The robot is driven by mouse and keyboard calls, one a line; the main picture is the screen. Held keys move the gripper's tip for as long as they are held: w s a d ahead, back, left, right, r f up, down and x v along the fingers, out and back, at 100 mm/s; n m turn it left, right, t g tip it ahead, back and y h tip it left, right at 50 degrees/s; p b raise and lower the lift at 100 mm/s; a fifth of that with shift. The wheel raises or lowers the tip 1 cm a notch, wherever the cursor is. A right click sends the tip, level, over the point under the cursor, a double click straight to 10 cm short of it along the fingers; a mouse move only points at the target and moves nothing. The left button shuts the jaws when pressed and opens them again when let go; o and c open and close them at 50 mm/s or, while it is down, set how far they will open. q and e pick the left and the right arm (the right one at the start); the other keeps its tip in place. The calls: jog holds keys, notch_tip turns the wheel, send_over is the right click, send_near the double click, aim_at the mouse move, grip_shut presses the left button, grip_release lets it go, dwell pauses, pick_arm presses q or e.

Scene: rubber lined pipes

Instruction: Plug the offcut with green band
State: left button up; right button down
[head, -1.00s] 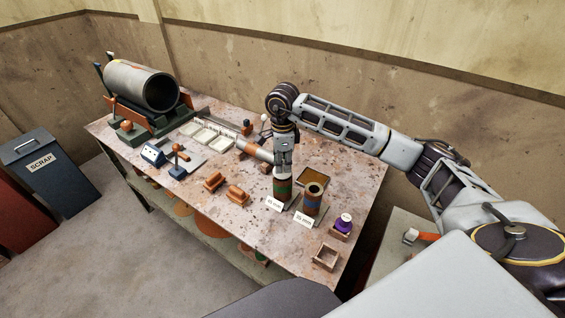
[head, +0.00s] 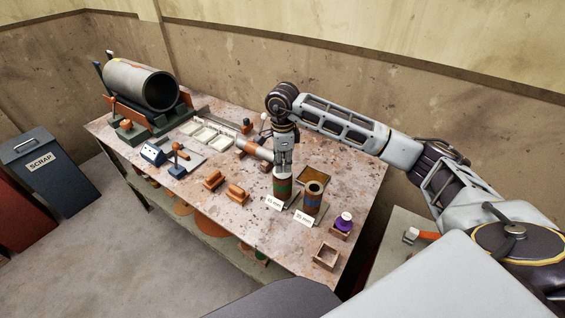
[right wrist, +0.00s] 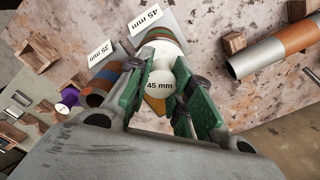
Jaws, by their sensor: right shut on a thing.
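The offcut with green band (head: 283,188) stands upright on the bench behind a "45 mm" card (head: 274,203). It also shows at the top of the right wrist view (right wrist: 158,34), with green and reddish bands. My right gripper (head: 284,162) points down just above it. In the right wrist view its green-padded fingers (right wrist: 160,98) are shut on a white plug (right wrist: 160,82) marked "45 mm". The plug is at the offcut's upper end; I cannot tell how deep it sits, because the fingers and plug hide the mouth. My left gripper is not in view.
A blue-banded offcut (head: 313,198) with a "35 mm" card stands close to the right. A striped pipe (head: 256,149) lies behind left; a large pipe (head: 145,88) is farther left.

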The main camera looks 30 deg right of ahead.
jog(key=shift+f, duration=0.15)
jog(key=c, duration=1.2)
grip_release()
jog(key=shift+r, duration=5.95)
